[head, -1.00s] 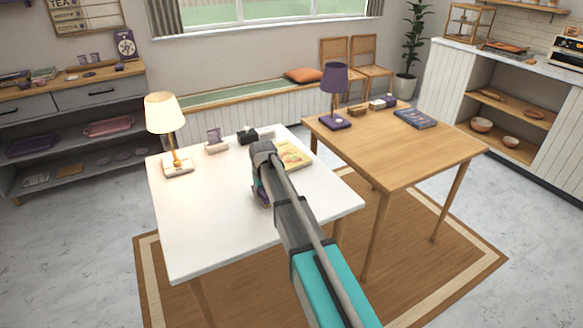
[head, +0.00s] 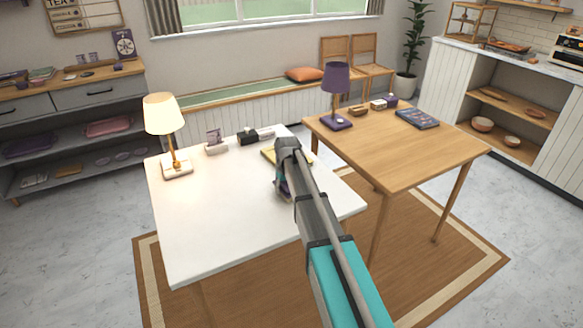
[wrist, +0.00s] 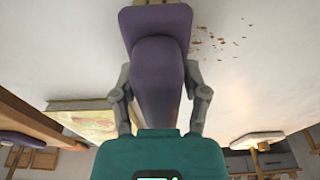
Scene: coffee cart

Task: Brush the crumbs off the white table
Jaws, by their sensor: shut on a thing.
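The white table (head: 205,235) stands in the middle left of the head view. My gripper (wrist: 157,82) is shut on a purple brush (wrist: 157,50), with a finger on each side of it. In the head view my gripper (head: 284,182) is over the right part of the white table, and the brush is mostly hidden by my arm. I cannot make out the crumbs in the head view.
A lit lamp (head: 163,115) stands at the white table's back left, with small items (head: 250,137) along its back edge. A yellow book (head: 270,157) lies partly behind my arm. A wooden table (head: 400,150) adjoins on the right. The front left of the white table is clear.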

